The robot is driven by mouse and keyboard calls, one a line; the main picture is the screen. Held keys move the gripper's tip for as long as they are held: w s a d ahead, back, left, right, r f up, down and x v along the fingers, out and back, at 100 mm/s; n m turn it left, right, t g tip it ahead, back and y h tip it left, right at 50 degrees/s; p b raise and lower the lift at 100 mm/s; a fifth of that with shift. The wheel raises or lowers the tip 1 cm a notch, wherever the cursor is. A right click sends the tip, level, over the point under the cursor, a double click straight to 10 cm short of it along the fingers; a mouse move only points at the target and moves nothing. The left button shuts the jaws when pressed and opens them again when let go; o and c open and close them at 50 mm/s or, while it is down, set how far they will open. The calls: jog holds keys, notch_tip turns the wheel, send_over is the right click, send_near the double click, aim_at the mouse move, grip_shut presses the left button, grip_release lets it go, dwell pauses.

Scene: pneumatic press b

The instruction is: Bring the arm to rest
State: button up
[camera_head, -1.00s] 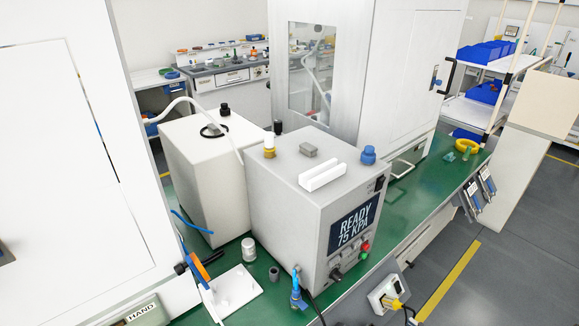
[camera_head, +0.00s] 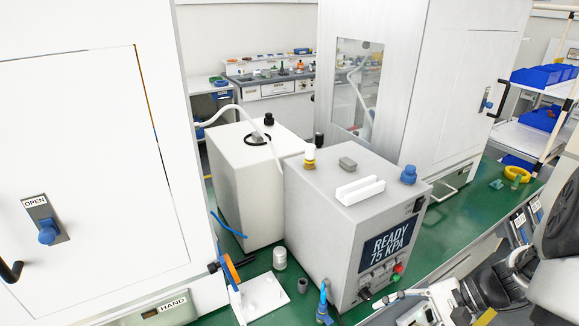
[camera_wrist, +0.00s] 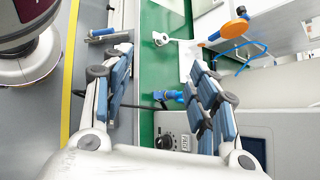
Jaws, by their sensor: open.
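My arm (camera_head: 490,285) reaches in from the right edge of the head view, low down, in front of the bench. My gripper (camera_head: 400,308) is near the lower front of the grey control box (camera_head: 300,230). In the wrist view its two fingers with blue-grey pads stand wide apart, and the space between them (camera_wrist: 158,75) is empty. It holds nothing. The control box shows "READY 75 KPA" on its screen (camera_head: 386,246). In the wrist view its front panel (camera_wrist: 255,125) lies behind the right finger.
The green bench top (camera_head: 455,218) has free room right of the box. A white plate with an orange-handled part (camera_head: 262,298) stands left of it. A white cabinet marked OPEN (camera_head: 85,140) fills the left. A yellow ring (camera_head: 517,174) lies at the right.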

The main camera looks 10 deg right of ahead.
jog(key=s+a+r+n+t+h, duration=0.2)
jog(key=s+a+r+n+h, duration=0.8)
jog(key=a+r+n, duration=0.3)
notch_tip(320, 180, up, 2)
jog(key=shift+r+n, duration=0.1)
jog(key=shift+n, duration=0.2)
jog(key=shift+s+d, duration=0.15)
